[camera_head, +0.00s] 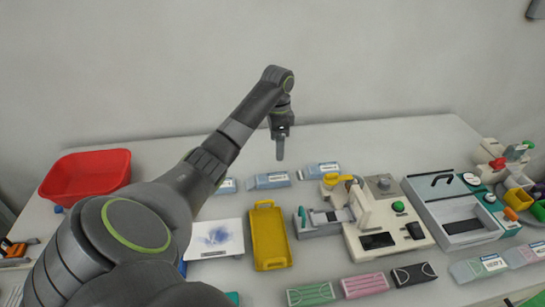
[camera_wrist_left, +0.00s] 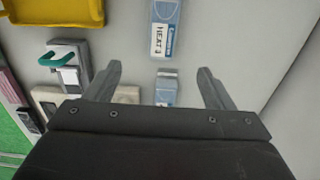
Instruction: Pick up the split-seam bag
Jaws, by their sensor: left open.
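Three pale blue-grey bags with white labels lie in a row at the back of the table: a left one (camera_head: 228,186), a middle one (camera_head: 268,181) and a right one (camera_head: 322,171). I cannot tell which has a split seam. My left gripper (camera_head: 280,150) points down above the back of the table, apart from the bags. In the left wrist view its open, empty fingers (camera_wrist_left: 160,85) frame one bag (camera_wrist_left: 166,90), partly hidden by the gripper body. Another bag (camera_wrist_left: 165,28) with a printed label lies beyond it. My right gripper is not in view.
A yellow tray (camera_head: 269,238) and a beige machine (camera_head: 385,215) stand in front of the bags. A red bin (camera_head: 85,176) is at the left, and a grey-teal machine (camera_head: 455,210) at the right. Green, pink and black mask packs (camera_head: 365,286) lie in front. A wall rises behind.

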